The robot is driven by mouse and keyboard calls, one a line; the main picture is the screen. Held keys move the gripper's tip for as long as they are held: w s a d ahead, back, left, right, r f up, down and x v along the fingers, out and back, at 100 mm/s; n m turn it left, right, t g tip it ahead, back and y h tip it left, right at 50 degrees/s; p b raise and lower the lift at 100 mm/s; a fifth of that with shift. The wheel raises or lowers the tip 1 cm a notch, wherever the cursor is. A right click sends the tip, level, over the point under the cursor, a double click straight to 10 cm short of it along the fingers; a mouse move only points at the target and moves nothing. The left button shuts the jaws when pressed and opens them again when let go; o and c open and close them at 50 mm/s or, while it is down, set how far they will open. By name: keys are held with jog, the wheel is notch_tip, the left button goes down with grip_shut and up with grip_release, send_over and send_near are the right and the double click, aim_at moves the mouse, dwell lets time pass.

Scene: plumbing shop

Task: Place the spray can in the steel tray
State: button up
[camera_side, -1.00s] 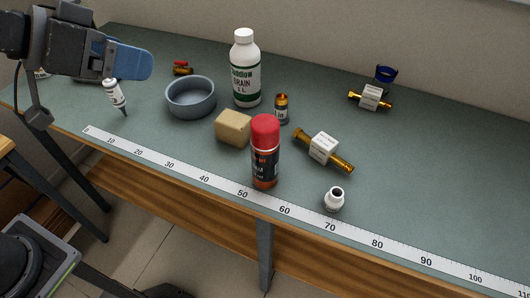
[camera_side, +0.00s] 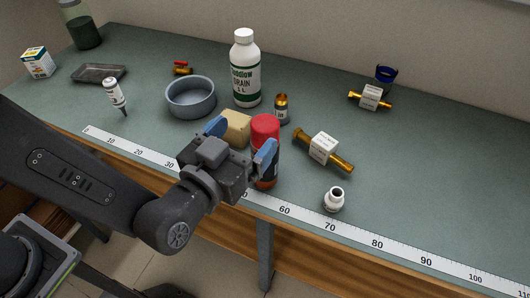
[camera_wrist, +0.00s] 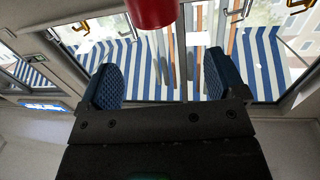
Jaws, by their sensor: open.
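The spray can (camera_side: 265,126), with a red cap and a dark body, stands upright near the front edge of the bench. Its red cap also shows at the top of the wrist view (camera_wrist: 151,11). My gripper (camera_side: 242,140) is open, just left of and in front of the can; one finger hides part of the can's body. In the wrist view my open fingers (camera_wrist: 160,82) point towards the cap, which lies beyond the tips, roughly centred between them. The steel tray (camera_side: 99,73), shallow and dark grey, lies at the back left and looks empty.
A tan block (camera_side: 236,124) is close behind the can, partly hidden by my gripper.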

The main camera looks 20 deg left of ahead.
notch_tip(320, 180, down, 8)
jog(key=w, duration=0.7)
jog(key=shift+w+d, duration=0.25)
jog(key=shift+d, duration=0.2)
jog(key=shift+c, duration=0.3)
jog(key=shift+r, duration=0.1)
jog(key=c, duration=1)
jog(key=shift+c, duration=1)
jog(key=shift+r, duration=0.15)
